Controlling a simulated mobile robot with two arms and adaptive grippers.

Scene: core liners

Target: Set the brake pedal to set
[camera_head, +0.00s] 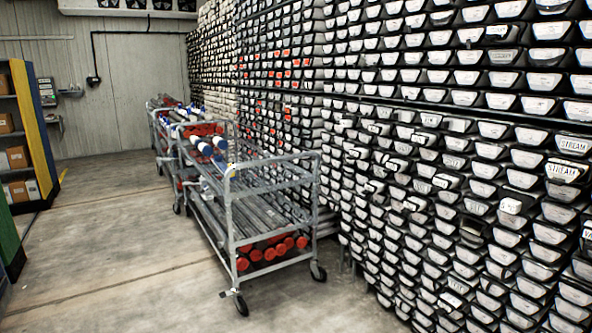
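A grey metal cart (230,215) stands on the floor in the middle of the head view, beside the wall of trays. Its near left caster (241,305) has a small part sticking out to the left that looks like a brake pedal (228,293). It is too small to tell whether the pedal is up or down. The near right caster (318,272) also shows, with no clear pedal visible. Neither of my grippers is in view.
Tubes with red ends (268,253) lie on the cart's lower shelf. More loaded carts (165,125) stand behind it. A wall of stacked trays (470,150) closes the right side. Shelves with boxes (17,157) stand at the left. The concrete floor (110,240) between is clear.

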